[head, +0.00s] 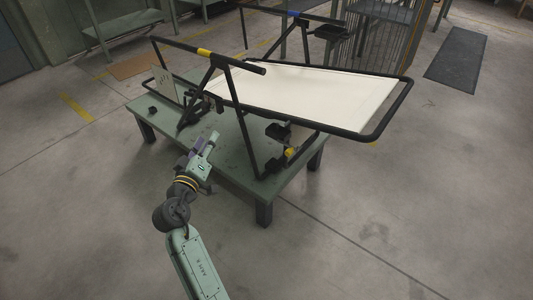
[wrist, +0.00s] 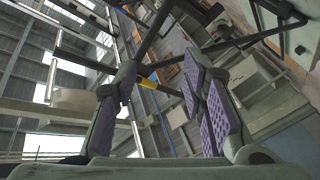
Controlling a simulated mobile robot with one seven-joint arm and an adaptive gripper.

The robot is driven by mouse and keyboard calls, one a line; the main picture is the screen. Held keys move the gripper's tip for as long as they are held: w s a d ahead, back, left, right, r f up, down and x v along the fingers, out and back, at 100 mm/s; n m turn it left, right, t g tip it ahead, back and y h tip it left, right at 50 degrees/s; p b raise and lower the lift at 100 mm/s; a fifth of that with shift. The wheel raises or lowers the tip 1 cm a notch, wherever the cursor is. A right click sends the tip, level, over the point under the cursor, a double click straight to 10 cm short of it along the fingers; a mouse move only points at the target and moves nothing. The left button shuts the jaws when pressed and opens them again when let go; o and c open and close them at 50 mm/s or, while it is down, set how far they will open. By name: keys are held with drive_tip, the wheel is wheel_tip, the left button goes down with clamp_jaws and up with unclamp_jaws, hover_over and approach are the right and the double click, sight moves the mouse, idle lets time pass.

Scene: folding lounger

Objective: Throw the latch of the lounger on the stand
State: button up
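The lounger (head: 300,95) has a black tube frame and a cream panel, and rests on the green stand (head: 225,165). Its near armrest bar carries a yellow band (head: 204,51); the far one carries a blue band (head: 294,14). A dark bracket (head: 208,101) sits at the near joint, and a yellow-marked fitting (head: 291,152) is low at the right. I cannot tell which part is the latch. My gripper (head: 210,142) is in front of the stand's near left edge, below the bracket. In the wrist view its purple-padded fingers (wrist: 163,75) are apart, with nothing clearly between them.
A small dark block (head: 153,111) lies on the stand's left corner. A dark mat (head: 457,58) lies on the floor at the right, and a wire cage (head: 385,40) stands behind. The floor in front and to the right is clear.

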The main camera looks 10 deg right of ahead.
sight(287, 153)
drive_tip(key=s+d+f+m+g+h, duration=0.1)
drive_tip(key=s+d+f+g+h, duration=0.2)
drive_tip(key=d+f, duration=0.35)
drive_tip(key=s+d+f+g+h, duration=0.2)
drive_tip(key=s+d+f+h, duration=0.15)
drive_tip(key=d, duration=0.55)
drive_tip(key=x, duration=0.3)
drive_tip(key=p+x, duration=0.1)
drive_tip(key=x, duration=0.6)
drive_tip(key=shift+s+d+r+p, duration=0.25)
drive_tip(key=shift+d+r+p, duration=0.05)
drive_tip(key=shift+d+p, duration=0.05)
drive_tip(key=shift+w+d, duration=0.25)
drive_tip(key=shift+d, duration=0.05)
drive_tip(key=c, duration=0.8)
clamp_jaws()
drive_tip(key=shift+r, duration=0.1)
